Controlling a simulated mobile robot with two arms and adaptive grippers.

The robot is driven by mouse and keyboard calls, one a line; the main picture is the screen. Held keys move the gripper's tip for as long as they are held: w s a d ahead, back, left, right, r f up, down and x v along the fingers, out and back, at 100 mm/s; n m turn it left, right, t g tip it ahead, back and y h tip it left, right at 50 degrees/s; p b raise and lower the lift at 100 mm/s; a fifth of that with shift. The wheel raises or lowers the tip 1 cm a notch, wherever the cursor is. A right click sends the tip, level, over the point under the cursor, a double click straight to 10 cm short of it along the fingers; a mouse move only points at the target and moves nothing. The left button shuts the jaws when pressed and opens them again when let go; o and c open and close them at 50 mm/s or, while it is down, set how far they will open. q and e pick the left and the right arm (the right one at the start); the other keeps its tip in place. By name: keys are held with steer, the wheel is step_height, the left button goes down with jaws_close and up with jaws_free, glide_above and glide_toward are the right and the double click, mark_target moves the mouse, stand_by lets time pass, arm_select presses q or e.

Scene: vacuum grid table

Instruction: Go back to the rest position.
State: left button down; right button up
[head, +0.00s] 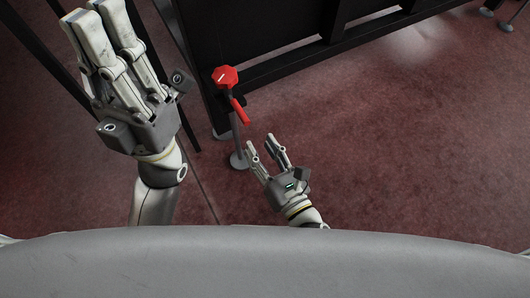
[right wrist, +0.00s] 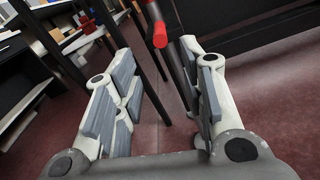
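My right gripper (head: 262,142) is at the centre of the head view, low beside a red-topped post. In the right wrist view its two fingers (right wrist: 160,95) stand well apart with nothing between them, so it is open. My left gripper (head: 92,12) is large at the upper left of the head view, fingers pointing up. Its fingertips lie close to the top edge of the picture, and I cannot tell whether it is open or shut. No object shows in it.
A red valve-like handle (head: 226,77) tops a grey post just beyond my right gripper; its red bar also shows in the right wrist view (right wrist: 160,34). A dark table frame (head: 280,69) stands behind. Shelves with boxes (right wrist: 22,70) are at left.

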steer(key=shift+s+d, duration=0.35)
steer(key=shift+s, duration=0.2)
